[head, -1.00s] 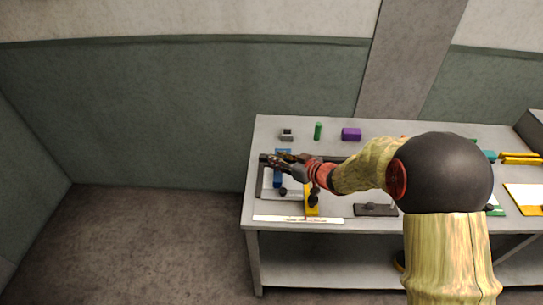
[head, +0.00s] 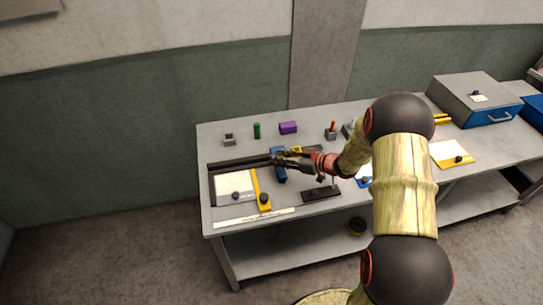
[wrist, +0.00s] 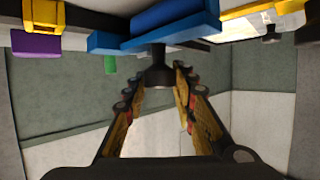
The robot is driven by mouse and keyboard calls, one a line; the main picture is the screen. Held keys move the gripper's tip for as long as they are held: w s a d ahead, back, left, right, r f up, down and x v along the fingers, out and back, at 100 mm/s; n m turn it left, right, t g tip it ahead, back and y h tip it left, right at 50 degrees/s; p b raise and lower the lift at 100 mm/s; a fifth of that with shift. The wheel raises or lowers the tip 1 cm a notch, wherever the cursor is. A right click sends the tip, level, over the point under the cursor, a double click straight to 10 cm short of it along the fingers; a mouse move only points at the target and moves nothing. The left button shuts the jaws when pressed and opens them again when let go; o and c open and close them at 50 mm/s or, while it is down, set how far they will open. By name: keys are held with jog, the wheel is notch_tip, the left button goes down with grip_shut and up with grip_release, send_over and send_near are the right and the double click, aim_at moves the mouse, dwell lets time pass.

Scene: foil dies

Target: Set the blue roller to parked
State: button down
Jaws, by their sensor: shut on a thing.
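The blue roller (head: 278,166) lies across the dark rail (head: 235,164) at the back of the bench fixture, to the right of the pale plate (head: 234,185) and the yellow bar (head: 262,190). My gripper (head: 279,157) is at the roller's rear part. In the wrist view the blue roller (wrist: 170,18) fills the top, and its dark knob (wrist: 160,70) stands between my fingers (wrist: 155,82). My gripper is shut on this knob. My fingers and wrist hide part of the roller and rail in the head view.
A yellow piece (head: 297,149) sits just right of the roller. A purple block (head: 288,127), a green cylinder (head: 257,130) and a grey block (head: 229,139) stand behind the rail. A dark plate with a knob (head: 321,193) lies in front, right of the yellow bar.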

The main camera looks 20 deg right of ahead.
dwell(0.3)
jog(key=c, duration=1.5)
grip_release()
jog(key=v, duration=1.2)
